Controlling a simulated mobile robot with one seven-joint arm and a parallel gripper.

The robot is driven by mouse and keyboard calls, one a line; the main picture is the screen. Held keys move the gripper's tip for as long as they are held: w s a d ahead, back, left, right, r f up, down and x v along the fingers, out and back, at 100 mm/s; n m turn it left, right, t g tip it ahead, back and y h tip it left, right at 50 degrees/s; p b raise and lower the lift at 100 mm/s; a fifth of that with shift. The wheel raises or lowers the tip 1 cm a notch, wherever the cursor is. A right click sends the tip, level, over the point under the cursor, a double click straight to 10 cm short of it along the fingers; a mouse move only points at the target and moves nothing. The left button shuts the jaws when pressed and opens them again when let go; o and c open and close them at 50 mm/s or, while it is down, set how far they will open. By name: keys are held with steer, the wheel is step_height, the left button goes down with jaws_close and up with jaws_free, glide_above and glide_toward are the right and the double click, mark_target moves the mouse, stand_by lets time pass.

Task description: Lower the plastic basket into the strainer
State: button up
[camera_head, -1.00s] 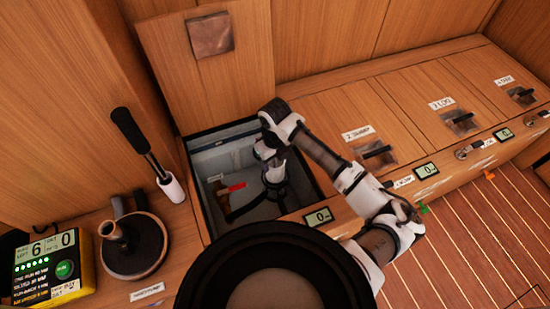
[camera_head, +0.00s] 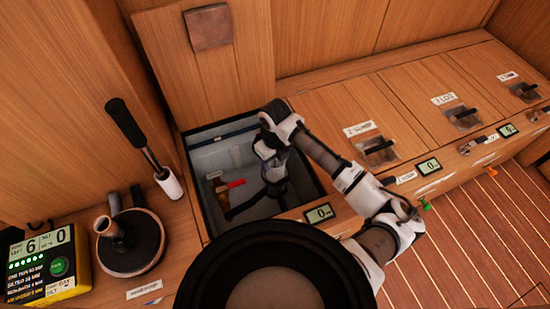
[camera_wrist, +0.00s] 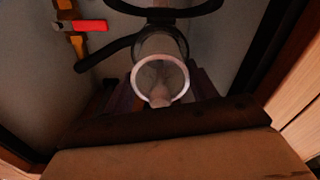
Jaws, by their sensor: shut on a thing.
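The strainer (camera_wrist: 160,45) is a clear cylinder with a bright round rim, joined to black hoses, in the open bin. A pale, blurry piece (camera_wrist: 158,94), which appears to be the plastic basket, shows at the strainer's mouth in the wrist view. My gripper (camera_wrist: 162,92) is shut on it, with dark fingers either side of the mouth. How deep the basket sits is hard to tell. In the head view my gripper (camera_head: 272,178) reaches down into the bin and hides most of the strainer and basket.
The grey-lined bin (camera_head: 205,158) has dark edges close around my arm. A lever pump (camera_head: 130,243) and yellow meter (camera_head: 45,262) stand left. Closed hatches lie right.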

steer(key=shift+f+b, duration=1.75)
steer(key=shift+f, duration=0.7)
steer(key=shift+r, duration=0.2)
steer(key=shift+r+p, duration=0.25)
steer(key=shift+p, duration=0.2)
steer(key=shift+f, duration=0.45)
stand_by(0.7)
steer(key=shift+r, duration=0.2)
steer(key=shift+r, duration=0.25)
steer(key=shift+p, duration=0.4)
stand_by(0.7)
steer(key=shift+f+b, duration=0.35)
steer(key=shift+f, duration=0.15)
stand_by(0.4)
steer(key=shift+r, duration=0.25)
